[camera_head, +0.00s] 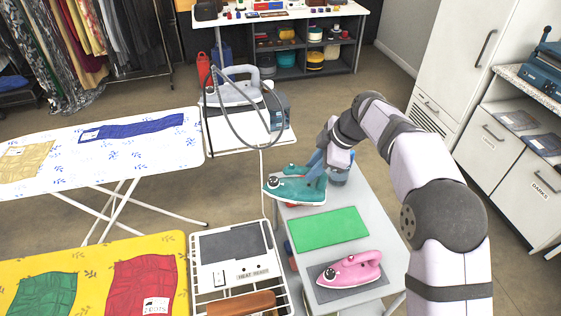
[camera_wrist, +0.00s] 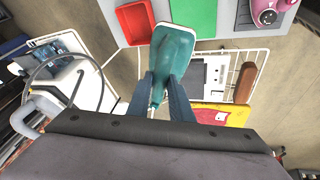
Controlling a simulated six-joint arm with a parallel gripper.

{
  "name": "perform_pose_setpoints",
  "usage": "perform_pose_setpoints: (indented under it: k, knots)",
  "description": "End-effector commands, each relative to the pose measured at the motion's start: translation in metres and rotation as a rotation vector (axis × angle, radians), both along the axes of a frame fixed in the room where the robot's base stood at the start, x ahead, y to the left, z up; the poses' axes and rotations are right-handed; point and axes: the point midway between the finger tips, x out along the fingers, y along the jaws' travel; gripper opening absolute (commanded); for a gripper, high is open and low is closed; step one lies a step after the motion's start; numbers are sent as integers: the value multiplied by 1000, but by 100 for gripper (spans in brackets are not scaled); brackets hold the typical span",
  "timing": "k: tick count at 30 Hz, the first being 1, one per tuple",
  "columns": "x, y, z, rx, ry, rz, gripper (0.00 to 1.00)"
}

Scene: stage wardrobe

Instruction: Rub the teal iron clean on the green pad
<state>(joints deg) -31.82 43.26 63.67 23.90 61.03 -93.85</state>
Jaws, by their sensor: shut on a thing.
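The teal iron (camera_head: 293,192) is in my gripper (camera_head: 316,168), over the far left end of the narrow grey table in the head view. In the wrist view my gripper (camera_wrist: 162,96) has its two fingers closed around the iron's handle, and the iron (camera_wrist: 174,55) points away from me. The iron seems to be held above the table, apart from the pad; its exact height is hard to tell. The green pad (camera_head: 328,230) lies flat and bare on the table, nearer the camera than the iron. It also shows in the wrist view (camera_wrist: 195,14).
A pink iron (camera_head: 350,271) rests on a dark mat beyond the pad's near edge. A red tray (camera_wrist: 134,22) shows beside the pad in the wrist view. A wire-sided cart (camera_head: 238,270) and ironing boards (camera_head: 90,150) stand left. A steam iron station (camera_head: 240,95) stands behind.

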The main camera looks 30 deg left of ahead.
Motion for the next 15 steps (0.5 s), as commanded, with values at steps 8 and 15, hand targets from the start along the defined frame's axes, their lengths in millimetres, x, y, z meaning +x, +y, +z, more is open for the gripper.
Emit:
perform_pose_setpoints:
  k: [8,15]
  knots:
    - [38,-52,-13,1,-1,-112,0]
    - [57,-87,-26,2,-2,-182,0]
